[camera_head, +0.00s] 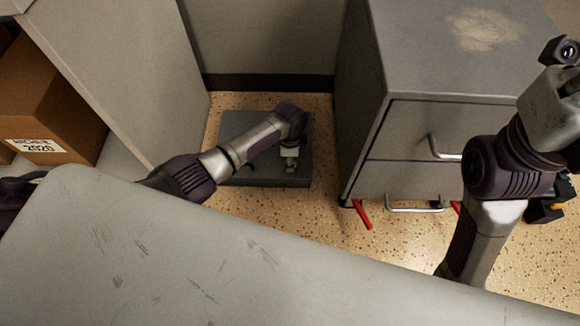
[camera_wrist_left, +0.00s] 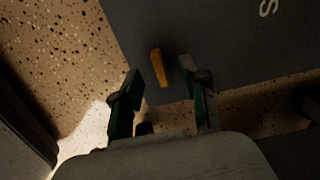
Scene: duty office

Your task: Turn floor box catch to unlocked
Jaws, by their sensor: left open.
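The floor box (camera_head: 236,128) is a low grey box on the floor between a pale panel and a drawer cabinet. Its catch (camera_wrist_left: 160,68) is a small orange-yellow bar on the dark face of the box in the left wrist view, slightly tilted there. My left gripper (camera_wrist_left: 160,76) is open, with its two dark green fingers on either side of the catch and no visible contact. In the head view my left arm reaches over the box and my left gripper (camera_head: 289,160) is small and partly hidden by its wrist.
A grey drawer cabinet (camera_head: 420,130) with metal handles stands close right of the box. Red pieces (camera_head: 362,214) show at its foot. A cardboard box (camera_head: 45,100) is at left. A scratched grey surface (camera_head: 170,265) fills the foreground. Speckled floor (camera_head: 325,222) is bare before the box.

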